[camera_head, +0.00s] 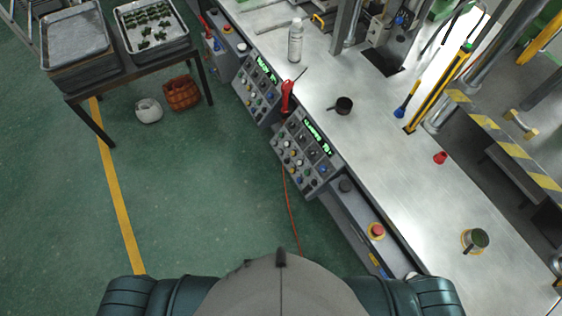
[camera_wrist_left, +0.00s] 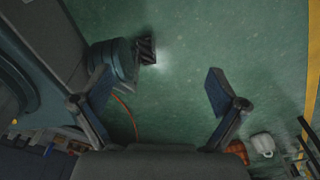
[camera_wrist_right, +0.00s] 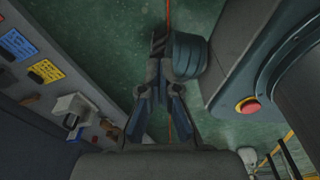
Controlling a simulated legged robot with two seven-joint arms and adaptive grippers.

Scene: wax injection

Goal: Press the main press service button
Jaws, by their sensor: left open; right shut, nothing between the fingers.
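Two sloped grey control panels stand along the bench front in the head view, each with a green lit display and several coloured buttons. One is the nearer panel (camera_head: 305,152); the other is the farther panel (camera_head: 259,88). Button labels are too small to read, so I cannot tell which is the service button. My left gripper (camera_wrist_left: 160,88) is open and empty above the green floor in the left wrist view. My right gripper (camera_wrist_right: 160,88) is shut and empty in the right wrist view, right of a grey panel face (camera_wrist_right: 75,75) with labels. Neither gripper shows in the head view.
A bottle (camera_head: 295,42), a dark cup (camera_head: 343,105) and a pot (camera_head: 475,240) stand on the metal bench (camera_head: 400,170).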

